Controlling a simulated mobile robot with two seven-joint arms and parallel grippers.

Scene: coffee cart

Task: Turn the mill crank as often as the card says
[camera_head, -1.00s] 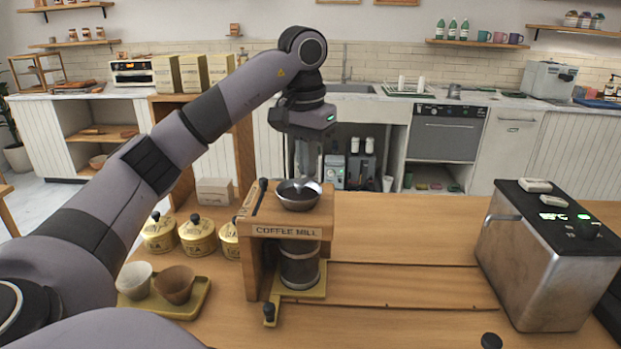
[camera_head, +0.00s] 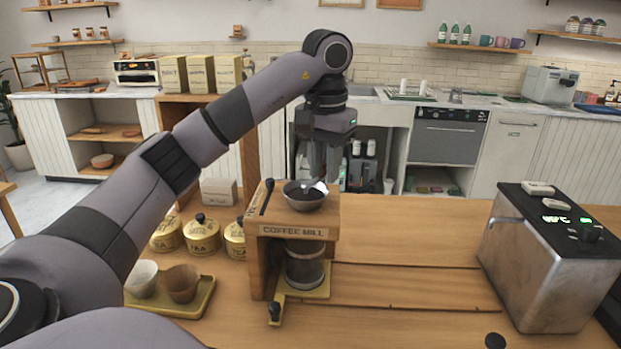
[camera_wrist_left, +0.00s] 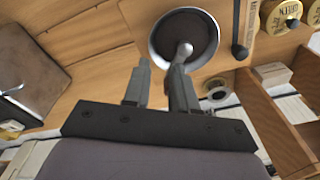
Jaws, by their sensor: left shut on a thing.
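The coffee mill (camera_head: 292,232) is a wooden box on the counter with a dark hopper bowl (camera_head: 303,203) on top and a jar (camera_head: 304,266) below. A pale metal piece (camera_wrist_left: 184,51), apparently part of the crank, shows over the bowl in the left wrist view. My left gripper (camera_head: 324,178) is above the bowl's back right rim, shut on the crank; its fingers hide most of it. The fingers (camera_wrist_left: 160,75) also show in the left wrist view. A black lever (camera_head: 267,196) lies on the mill's left top. I cannot make out a card. My right gripper is not in view.
A tray (camera_head: 208,300) with two cups and several yellow canisters (camera_head: 201,236) stand left of the mill. A metal toaster-like machine (camera_head: 545,262) with a green display stands at the right. The counter between is mostly clear.

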